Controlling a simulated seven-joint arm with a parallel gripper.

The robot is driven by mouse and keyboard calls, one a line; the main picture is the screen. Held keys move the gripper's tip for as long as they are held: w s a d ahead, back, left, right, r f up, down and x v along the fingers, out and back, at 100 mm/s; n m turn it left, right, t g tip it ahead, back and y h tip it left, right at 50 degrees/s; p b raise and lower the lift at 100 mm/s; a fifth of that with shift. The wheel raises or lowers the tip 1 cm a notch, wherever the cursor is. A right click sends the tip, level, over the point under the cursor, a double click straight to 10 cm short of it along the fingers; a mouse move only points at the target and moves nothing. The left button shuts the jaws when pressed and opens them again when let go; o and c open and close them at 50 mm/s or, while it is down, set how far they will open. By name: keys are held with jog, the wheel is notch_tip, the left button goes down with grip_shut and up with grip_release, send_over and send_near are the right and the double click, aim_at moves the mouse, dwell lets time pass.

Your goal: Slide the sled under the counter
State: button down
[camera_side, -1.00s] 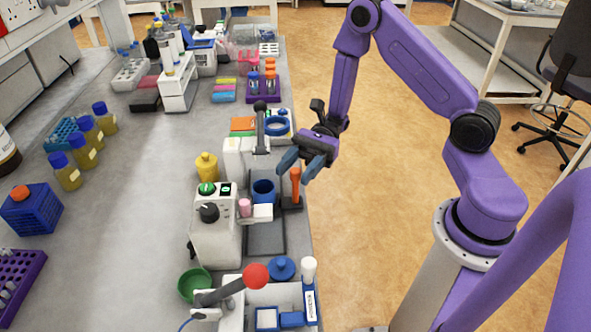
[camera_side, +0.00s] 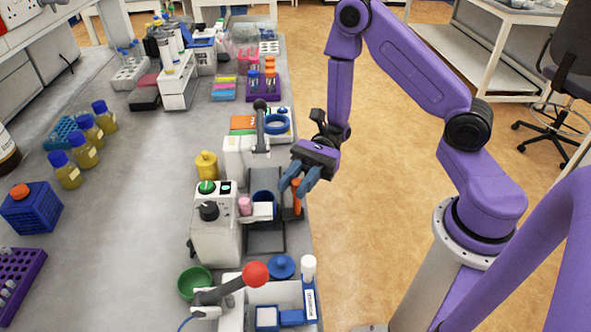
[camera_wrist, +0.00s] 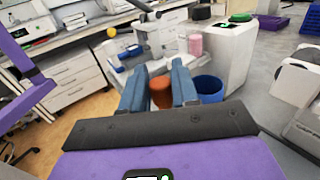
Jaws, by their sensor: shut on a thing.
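The sled is a dark base (camera_side: 291,213) carrying a blue cup (camera_side: 264,197) and an upright orange handle (camera_side: 297,203). My gripper (camera_side: 299,187) is shut on the orange handle from above. In the wrist view the orange handle (camera_wrist: 161,92) stands between my blue fingers (camera_wrist: 160,95), with the blue cup (camera_wrist: 208,88) just right of them. The counter (camera_side: 215,230) is a white box with a green knob and a black knob. Its white arm (camera_side: 262,211) with a pink piece reaches out and partly hides the cup, which sits at the arm's far side.
A dark track (camera_side: 266,239) lies clear in front of the sled. A red-ball lever (camera_side: 256,274), a green bowl (camera_side: 194,281) and a blue lid (camera_side: 281,266) are at the near end. A yellow bottle (camera_side: 207,165) stands behind the counter. The bench's right edge is close.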

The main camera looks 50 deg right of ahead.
jog(key=s+a, duration=0.3)
jog(key=shift+s+a, duration=0.3)
jog(key=shift+s, duration=0.05)
jog(key=c, duration=1)
grip_release()
jog(key=shift+a, duration=0.1)
jog(key=w+d, duration=0.1)
jog(key=d, duration=0.4)
jog(key=w+d, duration=0.1)
jog(key=d, duration=0.5)
jog(key=w+d, duration=0.1)
jog(key=d, duration=0.5)
jog(key=shift+w+d, duration=0.1)
jog(key=shift+w, duration=0.1)
